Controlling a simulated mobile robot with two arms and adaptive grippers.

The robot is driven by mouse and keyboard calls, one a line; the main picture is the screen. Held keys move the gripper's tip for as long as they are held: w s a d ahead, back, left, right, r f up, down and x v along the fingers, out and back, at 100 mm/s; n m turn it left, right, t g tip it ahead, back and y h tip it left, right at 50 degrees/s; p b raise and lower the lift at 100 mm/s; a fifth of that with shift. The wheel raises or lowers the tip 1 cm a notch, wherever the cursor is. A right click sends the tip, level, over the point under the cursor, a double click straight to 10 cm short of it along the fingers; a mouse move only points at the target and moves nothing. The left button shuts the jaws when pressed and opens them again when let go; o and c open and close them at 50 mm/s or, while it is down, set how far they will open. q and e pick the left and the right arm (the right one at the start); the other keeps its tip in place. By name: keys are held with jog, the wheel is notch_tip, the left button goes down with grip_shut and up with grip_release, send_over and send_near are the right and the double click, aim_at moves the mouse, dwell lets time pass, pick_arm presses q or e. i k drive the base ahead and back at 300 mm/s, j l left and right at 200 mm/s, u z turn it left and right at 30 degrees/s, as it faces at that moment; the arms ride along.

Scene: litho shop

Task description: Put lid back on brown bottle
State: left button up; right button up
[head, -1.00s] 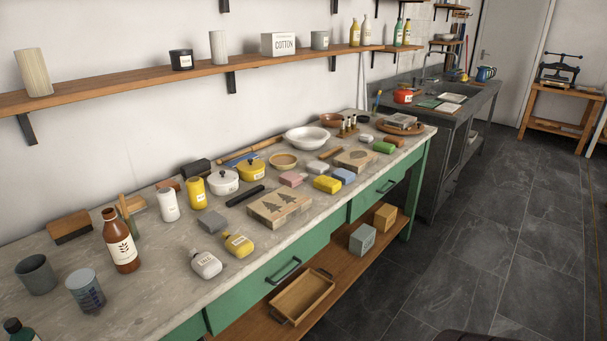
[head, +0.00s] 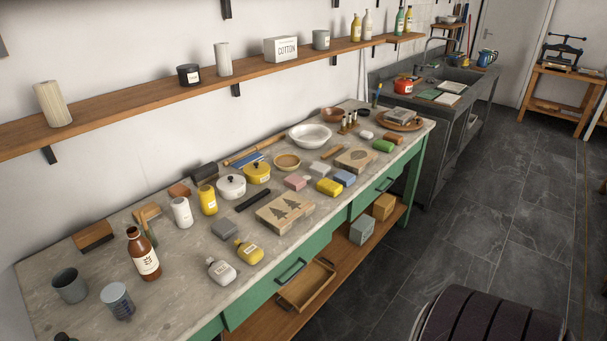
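The brown bottle (head: 145,262) stands upright on the near left part of the stone-topped workbench (head: 190,275), with a pale label on its front. Its neck points up; at this size I cannot tell for sure whether the mouth is bare. I cannot pick out a loose lid for it among the small items on the bench. Neither of my grippers is in view.
Open floor (head: 455,210) lies right of the bench.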

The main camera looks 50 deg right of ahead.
aim_at(139, 248)
jog(key=i+j+z, duration=0.1)
jog(key=z, duration=0.25)
jog(key=i+j+z, duration=0.2)
jog(key=z, duration=0.2)
jog(key=i, duration=0.05)
